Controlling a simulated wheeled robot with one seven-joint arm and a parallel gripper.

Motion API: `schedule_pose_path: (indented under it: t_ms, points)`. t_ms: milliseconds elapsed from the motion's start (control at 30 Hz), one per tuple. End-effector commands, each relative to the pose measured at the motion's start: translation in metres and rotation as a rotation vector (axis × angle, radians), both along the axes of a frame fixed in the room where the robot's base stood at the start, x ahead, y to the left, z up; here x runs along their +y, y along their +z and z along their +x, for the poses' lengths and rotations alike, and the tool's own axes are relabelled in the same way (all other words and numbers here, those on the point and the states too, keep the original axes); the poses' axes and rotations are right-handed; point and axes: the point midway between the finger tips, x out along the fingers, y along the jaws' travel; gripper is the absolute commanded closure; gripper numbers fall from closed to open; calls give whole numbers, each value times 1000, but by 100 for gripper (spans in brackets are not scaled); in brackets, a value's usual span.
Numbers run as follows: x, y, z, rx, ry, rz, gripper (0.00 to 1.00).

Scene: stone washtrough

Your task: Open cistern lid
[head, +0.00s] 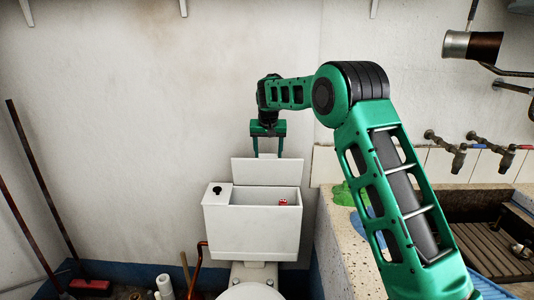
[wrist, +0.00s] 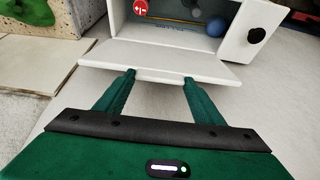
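The white cistern (head: 252,232) stands against the wall with its top open. Its lid (head: 266,172) stands raised along the back edge of the opening; in the wrist view the lid (wrist: 160,62) lies across the front of the fingers. My gripper (head: 267,155) is at the lid's upper edge, pointing down. Its two green fingers are spread apart with nothing between them, and their tips (wrist: 159,76) are close to the lid's edge. I cannot tell whether they touch it. A red item with white marks (head: 283,202) and a blue ball (wrist: 216,27) show inside the cistern.
A black button (head: 217,190) sits on the cistern's fixed left top. A stone washtrough (head: 345,235) with taps (head: 458,150) is at the right. Long poles (head: 45,185) lean at the left. The wall above the cistern's left side is clear.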

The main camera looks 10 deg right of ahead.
Motion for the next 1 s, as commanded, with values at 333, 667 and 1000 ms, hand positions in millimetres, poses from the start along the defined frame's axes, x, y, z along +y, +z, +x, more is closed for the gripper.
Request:
schedule_pose_path:
  t_ms: [333,667,1000]
  points:
    - [-2,5,18,-3,4,1,78]
    - [-3,8,26,-6,7,1,78]
    - [-4,7,25,-3,5,1,19]
